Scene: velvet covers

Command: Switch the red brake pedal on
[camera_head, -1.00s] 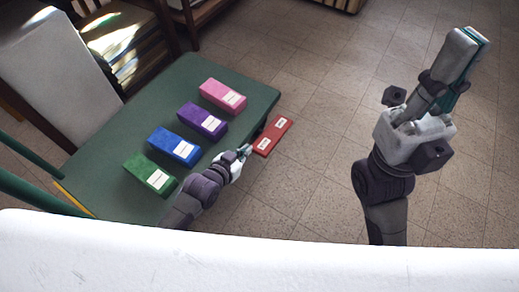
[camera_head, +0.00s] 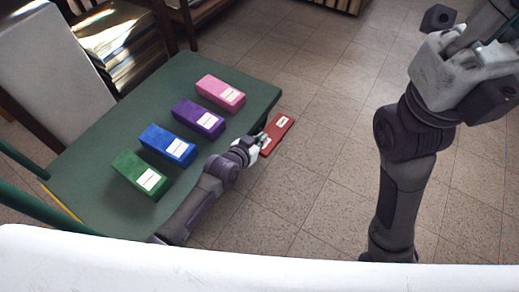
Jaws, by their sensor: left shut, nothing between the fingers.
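The red brake pedal (camera_head: 279,131) is a flat red plate with white labels at both ends, set beside the right edge of the green table. My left gripper (camera_head: 262,140) is shut and empty, at the near left end of the pedal. It partly covers the near label; whether it touches or presses the pedal I cannot tell. My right gripper (camera_head: 488,25) is at the upper right, far from the pedal, with its fingertips cut off by the top of the frame.
Pink (camera_head: 220,94), purple (camera_head: 198,118), blue (camera_head: 167,145) and green (camera_head: 139,174) labelled blocks stand in a row on the green table (camera_head: 130,120). Tiled floor (camera_head: 310,180) lies open right of the table. A white surface (camera_head: 250,270) crosses the bottom.

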